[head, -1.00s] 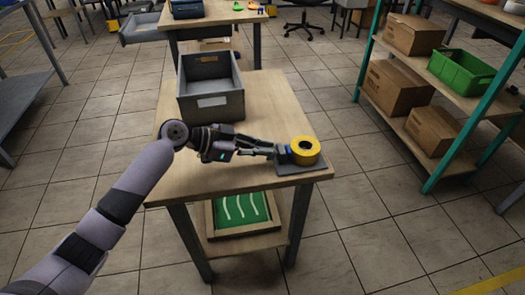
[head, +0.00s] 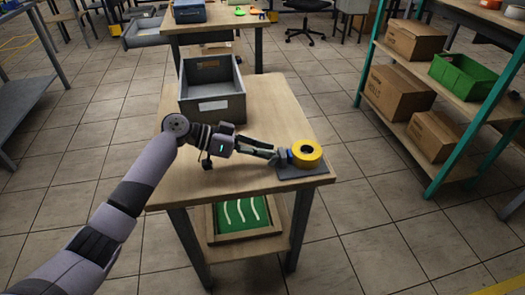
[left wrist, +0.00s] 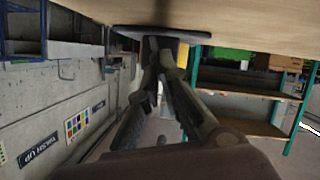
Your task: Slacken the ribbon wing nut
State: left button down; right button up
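The yellow ribbon roll (head: 306,153) stands on a dark base plate (head: 304,172) at the front right corner of the wooden table (head: 190,185). A small bluish holder part (head: 284,157) sits at the roll's left side. My left gripper (head: 274,156) reaches in from the left, its fingertips at this part. In the left wrist view the two dark fingers of my left gripper (left wrist: 158,56) converge to a narrow gap just below the dark plate (left wrist: 158,33). They look closed on the wing nut, which the fingertips hide. My right gripper is not in view.
A grey bin (head: 212,105) stands at the back left of the table. A green tray with white strips (head: 240,212) lies on the shelf below. A teal-framed rack with cardboard boxes (head: 402,90) and a green crate (head: 468,75) stands to the right.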

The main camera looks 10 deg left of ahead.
pick_arm(q)
jog(key=c, duration=1.8)
grip_release()
jog(key=shift+d, duration=0.15)
jog(key=v, duration=1.2)
